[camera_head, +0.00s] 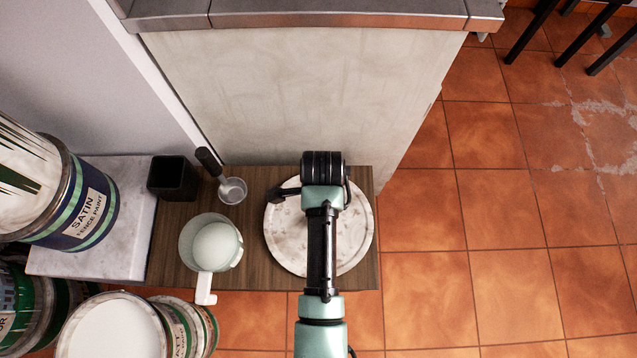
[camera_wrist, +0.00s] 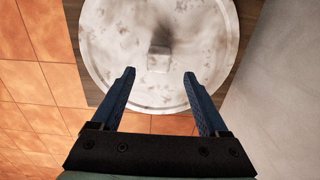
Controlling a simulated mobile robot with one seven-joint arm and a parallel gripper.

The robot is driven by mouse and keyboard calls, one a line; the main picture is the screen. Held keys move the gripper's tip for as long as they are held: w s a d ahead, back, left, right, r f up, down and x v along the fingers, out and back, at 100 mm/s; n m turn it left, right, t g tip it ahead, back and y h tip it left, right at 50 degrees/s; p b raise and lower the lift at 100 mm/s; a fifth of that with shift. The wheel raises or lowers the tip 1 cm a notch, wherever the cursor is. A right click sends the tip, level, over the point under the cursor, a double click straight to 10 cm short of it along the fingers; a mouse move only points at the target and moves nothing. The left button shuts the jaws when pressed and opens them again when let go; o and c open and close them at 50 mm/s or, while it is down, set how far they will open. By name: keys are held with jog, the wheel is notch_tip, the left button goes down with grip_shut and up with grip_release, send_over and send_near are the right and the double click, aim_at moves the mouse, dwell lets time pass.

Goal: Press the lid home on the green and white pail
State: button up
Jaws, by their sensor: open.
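A round white disc, lid-like and mottled with grey, (camera_head: 275,240) lies on the wooden top, partly hidden under my arm in the head view. In the wrist view the disc (camera_wrist: 110,50) fills the upper middle, with a small pale square block (camera_wrist: 158,58) near its centre. My gripper (camera_wrist: 160,73) is open and empty, its two blue fingers apart in front of the disc; I cannot tell its height above it. Green and white tins stand at the lower left, one with a white top (camera_head: 112,328). I cannot tell which is the task's pail.
A pale green pot (camera_head: 190,243) with a white dome inside, a ladle (camera_head: 232,190) and a black square cup (camera_head: 172,178) share the wooden top (camera_head: 260,175). A blue-green satin fence paint tin (camera_head: 85,215) stands left.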

jog(key=f, duration=0.1)
jog(key=f+b, duration=0.1)
jog(key=f, duration=0.1)
jog(key=f+b, duration=0.1)
jog(key=f, duration=0.1)
jog(key=shift+s+a+f, duration=0.15)
jog(key=shift+a+f, duration=0.05)
jog(key=shift+a, duration=0.1)
jog(key=shift+r, duration=0.1)
grip_shut()
